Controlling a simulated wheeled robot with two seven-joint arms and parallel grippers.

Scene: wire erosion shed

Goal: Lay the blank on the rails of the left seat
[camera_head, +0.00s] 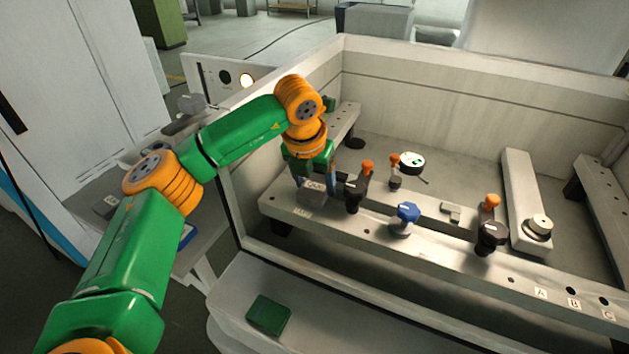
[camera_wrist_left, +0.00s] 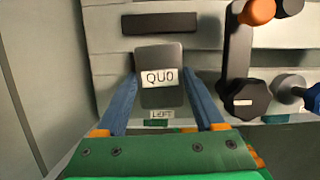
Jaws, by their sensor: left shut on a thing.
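The blank is a grey block with a white "QUO" label (camera_wrist_left: 160,58); in the head view the blank (camera_head: 313,196) is partly covered by my gripper. My left gripper (camera_wrist_left: 160,84) is shut on it, with one blue finger along each side. In the head view the gripper (camera_head: 315,180) points down over the left end of the fixture. The left seat has a "LEFT" label (camera_wrist_left: 161,114), just in front of the blank. The front rail (camera_head: 345,226) runs below it. I cannot tell whether the blank touches the rails. My right gripper is not in view.
Right of the blank stands a clamp with a black knob (camera_head: 353,191) and orange tip (camera_head: 367,166), close to the right finger. A blue knob (camera_head: 407,213) and another clamp (camera_head: 491,234) stand farther right. The tank wall (camera_head: 237,205) is close on the left.

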